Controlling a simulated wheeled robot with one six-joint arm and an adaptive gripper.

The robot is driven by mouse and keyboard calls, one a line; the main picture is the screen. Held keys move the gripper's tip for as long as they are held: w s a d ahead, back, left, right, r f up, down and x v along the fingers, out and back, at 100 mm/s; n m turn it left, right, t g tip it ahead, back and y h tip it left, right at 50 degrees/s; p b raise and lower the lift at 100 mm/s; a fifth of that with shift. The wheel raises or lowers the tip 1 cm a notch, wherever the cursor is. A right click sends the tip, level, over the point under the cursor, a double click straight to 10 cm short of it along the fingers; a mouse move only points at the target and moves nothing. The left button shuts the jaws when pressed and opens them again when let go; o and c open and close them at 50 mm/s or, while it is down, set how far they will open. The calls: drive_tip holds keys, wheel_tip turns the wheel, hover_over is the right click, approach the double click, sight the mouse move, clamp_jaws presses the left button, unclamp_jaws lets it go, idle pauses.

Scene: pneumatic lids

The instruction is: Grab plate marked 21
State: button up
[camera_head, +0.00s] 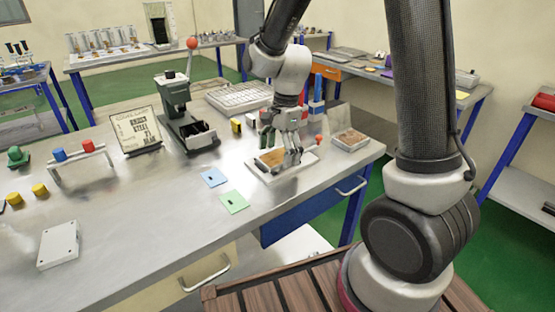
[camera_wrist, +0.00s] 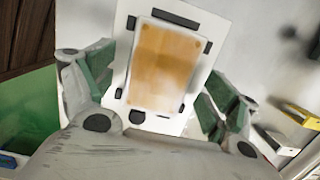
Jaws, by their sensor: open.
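An orange-brown rectangular plate (camera_head: 269,158) lies in a white holder (camera_head: 262,178) on the metal workbench. In the wrist view the plate (camera_wrist: 163,68) sits flat between black clips on the white holder (camera_wrist: 122,45). No number can be read on it. My gripper (camera_head: 291,153) is over the holder, pointing down. In the wrist view my gripper (camera_wrist: 160,98) is open, with its green-padded fingers apart on either side of the holder and nothing between them held. A second brownish plate in a pale frame (camera_head: 350,139) lies to the right; its marking cannot be read either.
A green press with a red-knobbed lever (camera_head: 184,115) and a printed sign (camera_head: 136,131) stand to the left. A keyboard-like tray (camera_head: 238,97) lies behind. Blue (camera_head: 213,177) and green cards (camera_head: 233,202) lie in front.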

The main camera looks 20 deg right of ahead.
drive_tip(key=c, duration=1.3)
